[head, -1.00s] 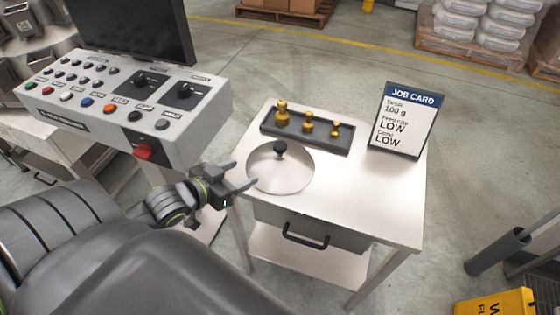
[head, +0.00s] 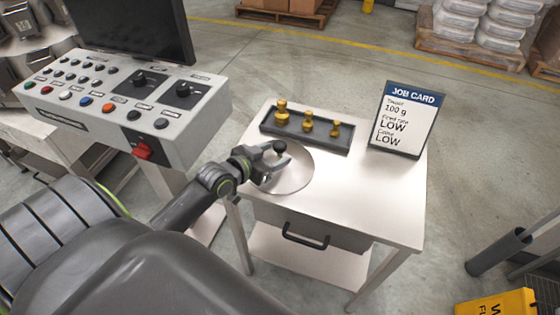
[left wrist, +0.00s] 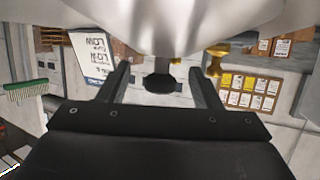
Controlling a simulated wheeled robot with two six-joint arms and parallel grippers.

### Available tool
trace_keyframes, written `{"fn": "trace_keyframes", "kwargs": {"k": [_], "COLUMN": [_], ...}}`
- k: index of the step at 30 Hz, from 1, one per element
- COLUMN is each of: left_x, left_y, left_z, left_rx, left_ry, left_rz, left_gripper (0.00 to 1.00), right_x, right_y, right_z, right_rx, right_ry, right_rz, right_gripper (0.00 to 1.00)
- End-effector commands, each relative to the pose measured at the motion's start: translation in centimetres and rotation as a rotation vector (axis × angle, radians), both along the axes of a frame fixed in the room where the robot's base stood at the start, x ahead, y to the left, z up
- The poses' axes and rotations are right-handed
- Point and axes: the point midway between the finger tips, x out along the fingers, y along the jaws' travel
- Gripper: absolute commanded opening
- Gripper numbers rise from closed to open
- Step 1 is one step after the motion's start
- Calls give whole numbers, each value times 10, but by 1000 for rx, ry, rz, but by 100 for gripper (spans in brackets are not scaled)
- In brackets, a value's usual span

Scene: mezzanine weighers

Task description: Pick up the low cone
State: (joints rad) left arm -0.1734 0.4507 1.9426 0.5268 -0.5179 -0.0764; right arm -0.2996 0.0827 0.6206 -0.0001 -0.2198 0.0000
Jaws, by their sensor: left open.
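The low cone (head: 293,178) is a shallow, shiny silver cone with a black knob (head: 279,147) on top. It rests on the left part of the small steel table (head: 360,205). My left gripper (head: 275,158) is open at the knob, and its arm hides the cone's left side. In the left wrist view the black knob (left wrist: 158,83) sits between the two spread fingers (left wrist: 160,88), with a gap on each side. The silver cone (left wrist: 175,25) fills the top of that view. My right gripper is not in view.
A dark tray (head: 340,146) with brass weights (head: 308,124) lies just behind the cone. A job card (head: 405,118) stands at the table's back right. A control panel (head: 130,95) with a monitor stands at the left. The table's front right is clear.

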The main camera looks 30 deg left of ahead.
Motion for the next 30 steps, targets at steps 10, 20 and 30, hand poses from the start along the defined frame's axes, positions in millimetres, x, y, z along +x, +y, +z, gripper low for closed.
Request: {"fn": "trace_keyframes", "kwargs": {"k": [10, 20, 30], "left_x": [39, 48, 48], "left_y": [-4, -5, -5], "left_z": [-9, -14, -14], "left_rx": [-2, 0, 0], "left_ry": [0, 0, 0], "left_rz": [2, 2, 2], "left_gripper": [58, 58, 22], "right_x": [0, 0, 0], "right_y": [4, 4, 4], "right_z": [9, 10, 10], "right_rx": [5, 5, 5], "right_ry": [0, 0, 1], "right_rz": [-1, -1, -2], "right_gripper": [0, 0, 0]}}
